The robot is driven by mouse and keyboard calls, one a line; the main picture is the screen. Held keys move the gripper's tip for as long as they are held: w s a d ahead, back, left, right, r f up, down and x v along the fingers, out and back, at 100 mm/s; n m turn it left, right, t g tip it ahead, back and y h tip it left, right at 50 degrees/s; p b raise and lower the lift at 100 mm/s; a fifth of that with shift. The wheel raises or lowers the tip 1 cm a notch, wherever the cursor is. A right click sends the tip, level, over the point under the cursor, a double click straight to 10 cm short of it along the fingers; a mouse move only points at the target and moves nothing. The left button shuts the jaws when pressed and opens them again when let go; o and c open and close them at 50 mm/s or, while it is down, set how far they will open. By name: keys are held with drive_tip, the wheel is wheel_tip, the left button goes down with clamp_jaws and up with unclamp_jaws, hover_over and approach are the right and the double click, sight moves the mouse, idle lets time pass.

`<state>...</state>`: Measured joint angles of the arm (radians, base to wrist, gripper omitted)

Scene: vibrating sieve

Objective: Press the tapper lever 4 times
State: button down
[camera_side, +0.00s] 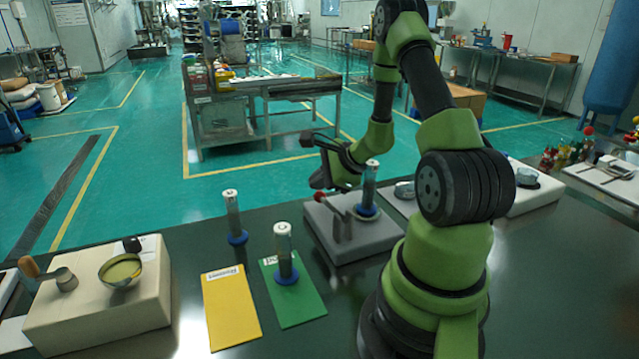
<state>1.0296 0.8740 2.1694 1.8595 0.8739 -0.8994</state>
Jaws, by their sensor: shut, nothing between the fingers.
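The tapper lever (332,206) is a light bar with a red knob at its left end, on an upright post on a grey block (368,247). A clear cylinder with a grey cap (370,185) stands upright on the same block, behind and right of the lever. My gripper (318,183) is dark and shut, with nothing in it. It is just above the red knob, close to it; I cannot tell whether they touch.
A yellow card (230,308) and a green card (305,304) lie left of the block. One capped cylinder (283,245) stands on the green card, another (233,215) behind the yellow one. A pale box (100,318) at left bears a bowl (121,271) and a wooden-handled scoop (62,280).

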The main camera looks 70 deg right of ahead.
idle(0.4)
drive_tip(key=shift+r, duration=1.65)
drive_tip(key=shift+r, duration=2.5)
drive_tip(key=shift+r, duration=0.1)
wheel_tip(320, 180, up, 4)
drive_tip(key=shift+f, duration=0.2)
drive_tip(key=shift+f, duration=4.45)
